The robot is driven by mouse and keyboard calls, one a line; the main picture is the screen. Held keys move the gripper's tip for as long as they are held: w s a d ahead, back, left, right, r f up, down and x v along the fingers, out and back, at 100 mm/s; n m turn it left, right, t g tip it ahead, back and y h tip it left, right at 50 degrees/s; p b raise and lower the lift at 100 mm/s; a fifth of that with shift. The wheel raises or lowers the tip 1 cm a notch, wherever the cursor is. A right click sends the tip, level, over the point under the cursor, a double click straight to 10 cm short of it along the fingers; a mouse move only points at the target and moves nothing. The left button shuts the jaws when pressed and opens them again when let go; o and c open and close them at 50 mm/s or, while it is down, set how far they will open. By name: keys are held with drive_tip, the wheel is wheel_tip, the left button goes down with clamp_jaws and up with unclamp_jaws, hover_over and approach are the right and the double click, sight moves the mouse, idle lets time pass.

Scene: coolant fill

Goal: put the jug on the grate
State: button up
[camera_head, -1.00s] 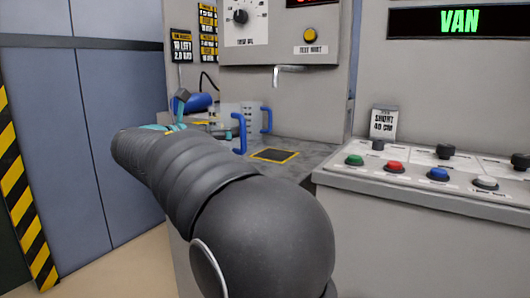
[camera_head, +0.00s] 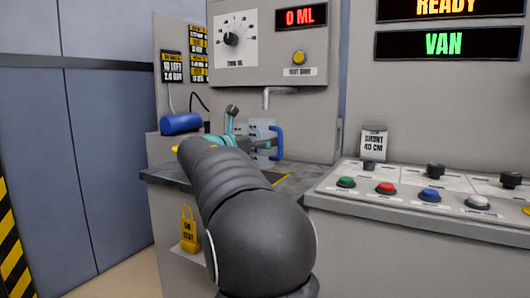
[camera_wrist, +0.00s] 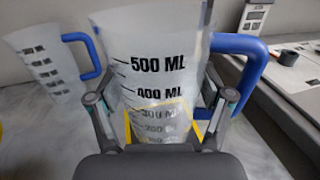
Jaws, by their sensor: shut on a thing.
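A clear measuring jug (camera_wrist: 150,45) with black ML marks and a blue handle (camera_wrist: 245,55) fills the middle of the wrist view. My gripper (camera_wrist: 160,98) is shut on it, one finger on each side, with the handle to the right. The grate's yellow border (camera_wrist: 188,118) shows through and beside the jug's lower part. I cannot tell whether the jug's base touches it. In the head view a jug with a blue handle (camera_head: 278,142) shows beyond my arm, and a corner of the grate (camera_head: 277,179) shows beside the arm.
A second jug (camera_wrist: 50,65) with a blue handle stands left in the wrist view. A spout (camera_head: 278,92) sticks out above the counter, under a dial panel reading 0 ML. A button console (camera_head: 410,190) is at right. A blue cylinder (camera_head: 181,123) lies behind left.

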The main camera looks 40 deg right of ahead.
sight(265, 151)
drive_tip(key=shift+d, duration=0.55)
drive_tip(key=shift+w+d+f+b, duration=0.1)
drive_tip(key=shift+f+b, duration=0.05)
drive_tip(key=shift+f, duration=0.75)
drive_tip(key=shift+d+f+b, duration=0.1)
drive_tip(key=shift+f+b, duration=0.05)
drive_tip(key=shift+f, duration=0.7)
drive_tip(key=shift+f, duration=0.2)
drive_tip(key=o, duration=1.1)
drive_tip(key=shift+r, duration=0.2)
drive_tip(key=a, duration=0.4)
drive_tip(key=s+a, duration=0.1)
drive_tip(key=a, duration=0.3)
drive_tip(key=s+a, duration=0.1)
drive_tip(key=a, duration=0.3)
